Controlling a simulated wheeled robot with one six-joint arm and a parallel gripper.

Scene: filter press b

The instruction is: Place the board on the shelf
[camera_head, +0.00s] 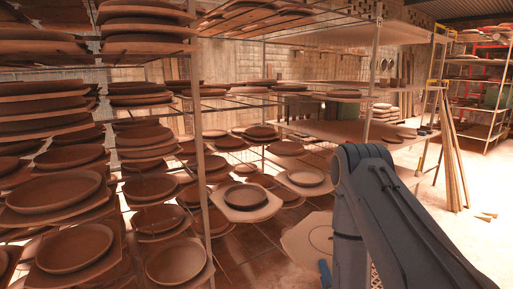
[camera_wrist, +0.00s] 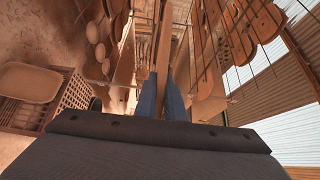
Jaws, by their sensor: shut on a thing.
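The board (camera_head: 304,243) is a pale, flat, many-sided panel with a round ring mark and nothing standing on it. In the head view it is low, just left of my arm, which hides its right part. In the wrist view the board (camera_wrist: 162,48) shows nearly edge-on as a narrow brown strip between the two blue fingers. My gripper (camera_wrist: 163,88) is shut on its edge. In the head view only a bit of blue finger shows below the board. Open-wire shelf racks (camera_head: 201,160) stand to the left and behind the board; it appears apart from them, but the depth is hard to judge.
Many brown plates on boards fill the left rack, such as a near plate (camera_head: 74,248). A board with a dish (camera_head: 246,198) is left of my held board. A broad, mostly bare shelf (camera_head: 345,133) lies behind. Planks (camera_head: 453,150) lean at right, beside open floor.

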